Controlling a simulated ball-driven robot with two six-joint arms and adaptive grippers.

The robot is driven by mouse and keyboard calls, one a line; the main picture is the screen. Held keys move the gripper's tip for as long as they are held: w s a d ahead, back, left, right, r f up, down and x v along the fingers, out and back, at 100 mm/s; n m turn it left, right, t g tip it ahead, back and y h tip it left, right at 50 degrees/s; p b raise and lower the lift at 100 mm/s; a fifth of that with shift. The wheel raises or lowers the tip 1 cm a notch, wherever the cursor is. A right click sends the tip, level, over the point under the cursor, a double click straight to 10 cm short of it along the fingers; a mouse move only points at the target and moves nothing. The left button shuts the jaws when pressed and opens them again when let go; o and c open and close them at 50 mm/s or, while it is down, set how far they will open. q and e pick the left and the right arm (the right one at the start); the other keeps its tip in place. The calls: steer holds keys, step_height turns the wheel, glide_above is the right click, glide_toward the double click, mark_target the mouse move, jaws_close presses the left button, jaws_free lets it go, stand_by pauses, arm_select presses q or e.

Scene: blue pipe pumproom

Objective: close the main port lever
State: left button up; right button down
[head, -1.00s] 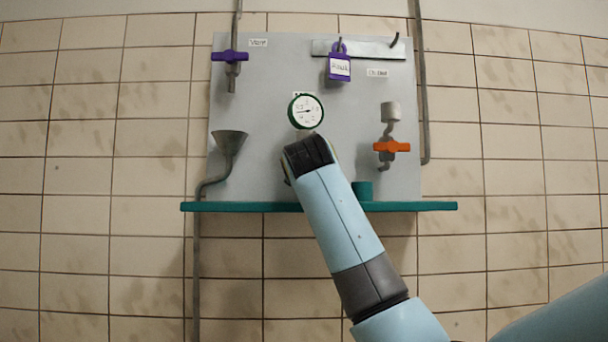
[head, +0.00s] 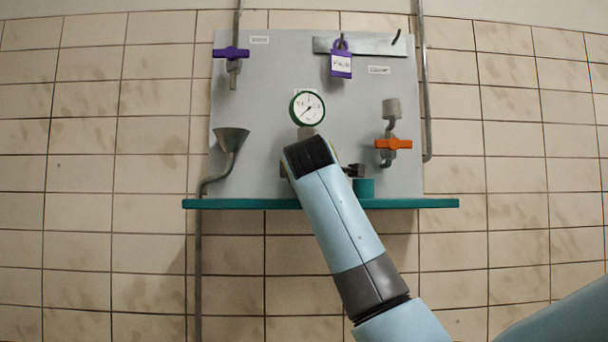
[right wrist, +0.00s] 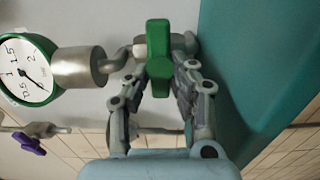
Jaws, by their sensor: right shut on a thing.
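The green lever (right wrist: 158,45) shows in the right wrist view on a grey metal pipe fitting (right wrist: 80,67) that leads to the round gauge (right wrist: 27,70). Its handle lies across the pipe's line in that view. My right gripper (right wrist: 160,84) is shut on the lever's near end, one finger on each side. In the head view my right arm hides the lever and most of the gripper; a dark part of the gripper shows to the right of the wrist. The gauge (head: 307,107) is just above my wrist. My left gripper is not in view.
A purple valve handle (head: 231,53), a funnel (head: 231,139), a purple padlock (head: 341,65) and an orange valve handle (head: 394,144) are on the grey panel (head: 270,90). A teal shelf (head: 235,204) runs below, with a teal block (head: 364,188) on it near my wrist.

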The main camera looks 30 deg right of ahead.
steer(key=shift+f, duration=0.1)
stand_by(0.3)
steer(key=c, duration=1.2)
jaws_free()
steer(key=shift+o, duration=0.2)
steer(key=v, duration=1.2)
